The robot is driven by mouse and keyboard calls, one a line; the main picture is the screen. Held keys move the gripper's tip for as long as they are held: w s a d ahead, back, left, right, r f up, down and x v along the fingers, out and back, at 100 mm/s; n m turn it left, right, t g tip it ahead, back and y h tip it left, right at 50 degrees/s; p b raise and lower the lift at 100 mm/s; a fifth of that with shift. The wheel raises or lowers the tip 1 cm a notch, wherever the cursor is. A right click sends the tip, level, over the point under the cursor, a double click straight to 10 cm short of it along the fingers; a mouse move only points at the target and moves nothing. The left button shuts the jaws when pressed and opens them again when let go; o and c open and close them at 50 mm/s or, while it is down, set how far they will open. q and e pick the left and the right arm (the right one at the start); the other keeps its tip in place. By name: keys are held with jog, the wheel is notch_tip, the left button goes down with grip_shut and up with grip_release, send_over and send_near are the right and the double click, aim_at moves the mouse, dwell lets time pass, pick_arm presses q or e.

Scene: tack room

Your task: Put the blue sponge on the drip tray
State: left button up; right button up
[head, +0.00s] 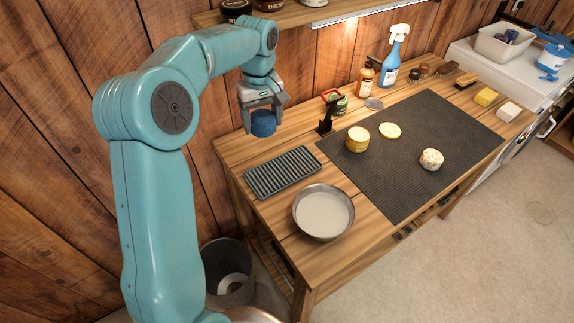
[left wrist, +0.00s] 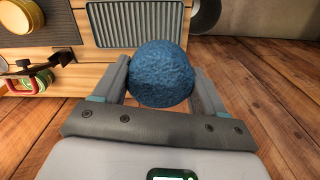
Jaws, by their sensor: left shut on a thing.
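My left gripper (head: 262,108) is shut on the blue sponge (head: 263,123), a rounded, rough blue piece. It holds the sponge above the back left part of the wooden bench. In the left wrist view the sponge (left wrist: 162,74) sits between the two fingers. The dark ribbed drip tray (head: 283,172) lies on the bench's left end, empty in the head view. The sponge is behind and above it, apart from it. The drip tray also shows in the left wrist view (left wrist: 120,22), beyond the sponge, which covers part of it. My right gripper is not in view.
A metal bowl (head: 323,212) of pale liquid stands in front of the drip tray. A black stand (head: 327,115) is right of the sponge. A dark mat (head: 400,180) holds a yellow tin (head: 357,139), its lid and a pale round lump (head: 431,159). Bottles stand along the back.

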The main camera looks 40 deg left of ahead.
pick_arm(q)
jog(key=shift+w+f, duration=0.35)
jog(key=shift+f, duration=0.15)
notch_tip(320, 180, down, 4)
jog(key=s, duration=0.1)
jog(key=p, duration=0.2)
send_over(266, 178)
notch_tip(266, 178, down, 10)
jog(key=shift+d, duration=0.1)
jog(key=shift+s+f, duration=0.2)
jog(key=shift+f, duration=0.05)
jog(key=f, duration=0.4)
jog(key=shift+w, duration=0.4)
jog(key=shift+f, duration=0.2)
jog(key=shift+s+r, duration=0.1)
jog(key=shift+s, duration=0.2)
jog(key=shift+w+f, duration=0.2)
jog(key=shift+f, duration=0.05)
jog(key=o, duration=1)
jog(key=shift+s+r, duration=0.15)
jog(key=shift+r, duration=0.1)
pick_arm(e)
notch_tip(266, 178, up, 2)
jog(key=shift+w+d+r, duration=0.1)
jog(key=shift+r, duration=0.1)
